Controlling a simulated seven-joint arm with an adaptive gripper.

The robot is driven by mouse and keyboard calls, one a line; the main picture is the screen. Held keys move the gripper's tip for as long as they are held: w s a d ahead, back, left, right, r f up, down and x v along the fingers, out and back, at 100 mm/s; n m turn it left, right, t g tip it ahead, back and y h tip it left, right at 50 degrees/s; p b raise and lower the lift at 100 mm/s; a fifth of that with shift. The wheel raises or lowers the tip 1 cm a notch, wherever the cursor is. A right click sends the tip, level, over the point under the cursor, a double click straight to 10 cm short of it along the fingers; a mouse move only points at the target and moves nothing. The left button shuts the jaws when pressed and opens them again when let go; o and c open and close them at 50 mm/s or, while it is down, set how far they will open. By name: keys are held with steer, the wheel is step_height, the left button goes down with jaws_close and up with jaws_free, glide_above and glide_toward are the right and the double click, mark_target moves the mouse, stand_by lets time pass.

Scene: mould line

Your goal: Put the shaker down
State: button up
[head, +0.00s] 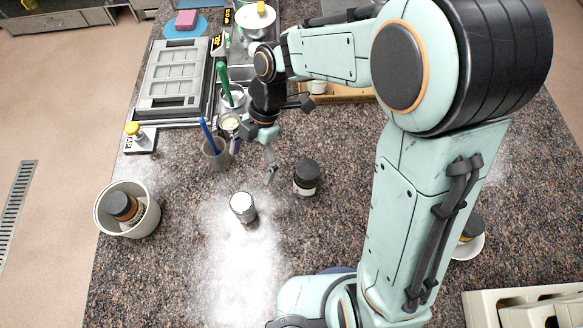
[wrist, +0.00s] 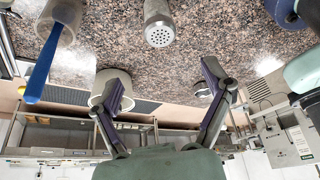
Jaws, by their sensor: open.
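The shaker (head: 243,208), a small pale metal can, stands upright on the speckled counter, within a patch of white powder. In the wrist view its perforated end (wrist: 160,36) shows at the top centre, beyond the fingertips and not between them. My gripper (head: 256,160) is open and empty, above and behind the shaker in the head view and apart from it. In the wrist view both fingers of my gripper (wrist: 163,72) are spread wide with nothing between them.
A dark-lidded jar (head: 307,180) stands right of the shaker. A grey cup (head: 217,158) with a blue-handled tool stands close behind my gripper's left side. A white pot (head: 129,228) holding a dark-lidded jar is at left. The counter (head: 180,270) in front is clear.

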steer(key=s+d+r+m+t+h, duration=0.1)
steer(key=s+d+r+m, duration=0.2)
steer(key=m, duration=1)
steer(key=s+d+r+m+t+h, duration=0.1)
steer(key=s+d+r+m, duration=0.3)
steer(key=s+d+m, duration=0.5)
steer(key=d+m+t, duration=0.1)
steer(key=d+m, duration=0.1)
steer(key=m, duration=0.1)
steer(key=shift+s+r+m, duration=0.15)
steer(key=shift+s+m, duration=0.1)
steer(key=shift+m, duration=0.15)
